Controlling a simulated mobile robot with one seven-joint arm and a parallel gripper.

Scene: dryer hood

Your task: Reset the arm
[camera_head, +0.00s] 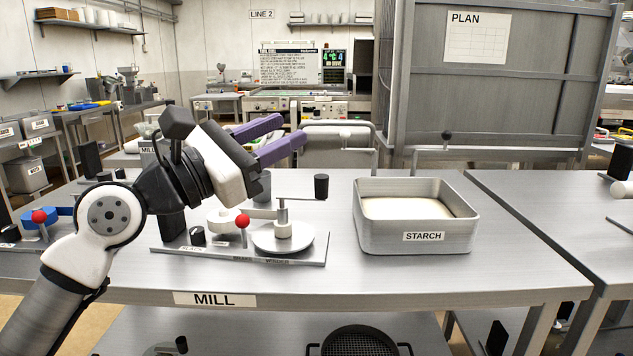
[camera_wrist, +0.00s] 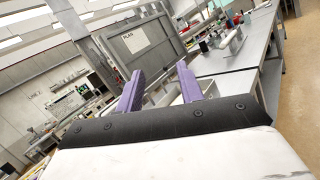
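My gripper (camera_head: 282,138) is raised above the mill table (camera_head: 400,285) in the head view, its purple fingers pointing up and to the right. The two fingers stand apart, with nothing between them. In the wrist view my gripper (camera_wrist: 160,88) also shows its purple fingers spread with an empty gap. My arm comes in from the lower left and bends at a white and black joint. It hides part of the mill fixture behind it.
The mill fixture (camera_head: 283,236), with a round plate, crank and red knob, stands below my gripper. A metal starch bin (camera_head: 415,235) stands to its right. A grey PLAN panel (camera_head: 480,90) rises behind the table. The table's front right is clear.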

